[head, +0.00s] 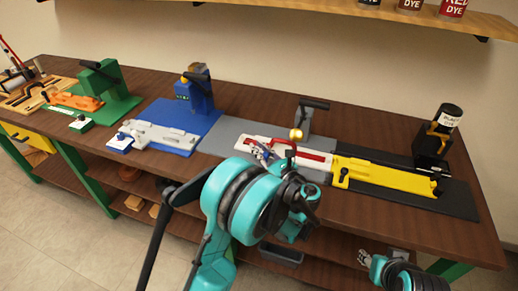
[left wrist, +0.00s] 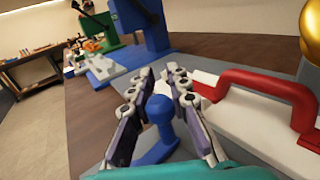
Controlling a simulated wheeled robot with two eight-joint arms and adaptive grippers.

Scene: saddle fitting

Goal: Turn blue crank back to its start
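The blue crank's round knob (left wrist: 160,112) stands between the two fingers of my left gripper (left wrist: 160,88) in the left wrist view. The fingers lie close along both sides of the knob and look shut on it. In the head view my left gripper (head: 264,153) is at the left end of the white sled (head: 256,146) at the grey station, and my arm hides much of the crank. My right gripper (head: 368,259) is low at the bottom right, in front of the bench and away from the crank. Its fingers are too small to read.
A red handle (left wrist: 270,88) rises from the white sled just right of my left gripper, and a gold ball (head: 295,134) is near it. The blue press (head: 197,92) stands to the left. A yellow slide (head: 385,178) lies to the right.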

